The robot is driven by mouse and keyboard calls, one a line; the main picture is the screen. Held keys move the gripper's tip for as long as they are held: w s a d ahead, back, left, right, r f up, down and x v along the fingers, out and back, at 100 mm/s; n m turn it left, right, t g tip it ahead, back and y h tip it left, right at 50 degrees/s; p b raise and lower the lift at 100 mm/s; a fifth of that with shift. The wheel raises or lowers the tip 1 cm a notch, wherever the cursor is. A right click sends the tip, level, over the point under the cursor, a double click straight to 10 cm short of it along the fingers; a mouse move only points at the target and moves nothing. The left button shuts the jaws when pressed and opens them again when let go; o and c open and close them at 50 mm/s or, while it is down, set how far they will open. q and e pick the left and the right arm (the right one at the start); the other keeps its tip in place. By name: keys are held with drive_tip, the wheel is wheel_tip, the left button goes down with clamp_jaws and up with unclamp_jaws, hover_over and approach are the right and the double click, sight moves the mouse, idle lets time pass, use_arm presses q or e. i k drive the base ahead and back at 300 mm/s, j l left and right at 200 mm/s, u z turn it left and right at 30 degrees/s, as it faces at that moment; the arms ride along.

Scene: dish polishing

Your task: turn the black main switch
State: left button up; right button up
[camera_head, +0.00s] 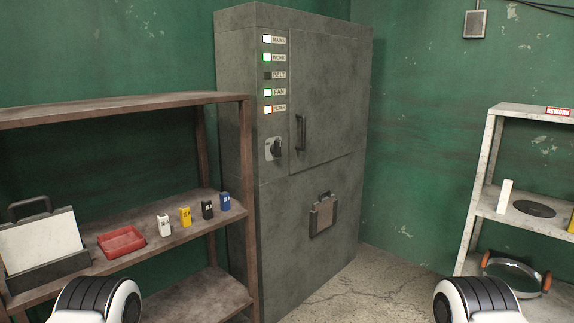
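The black main switch (276,148) is a rotary knob on a light plate. It sits on the left part of the front of a tall grey metal cabinet (330,90), below a column of labelled lights. The knob appears tilted, but its exact setting is too small to read. Nothing touches it. The lights marked MAINS (267,39), WORK, FAN and FILTER glow white or green, while the BELT light (267,76) is dark. Neither gripper is in view; only rounded white and black parts of my two arms show at the bottom edge.
A brown shelf (120,101) at left holds a red tray (121,241), several small coloured packs and a grey holder with a white sheet. A pale shelf (535,111) stands at right with a dark disc (534,208) and an orange-handled ring (512,272). Cracked floor lies clear between.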

sight(275, 148)
drive_tip(key=i+l+u, duration=0.3)
drive_tip(key=i+l, duration=0.8)
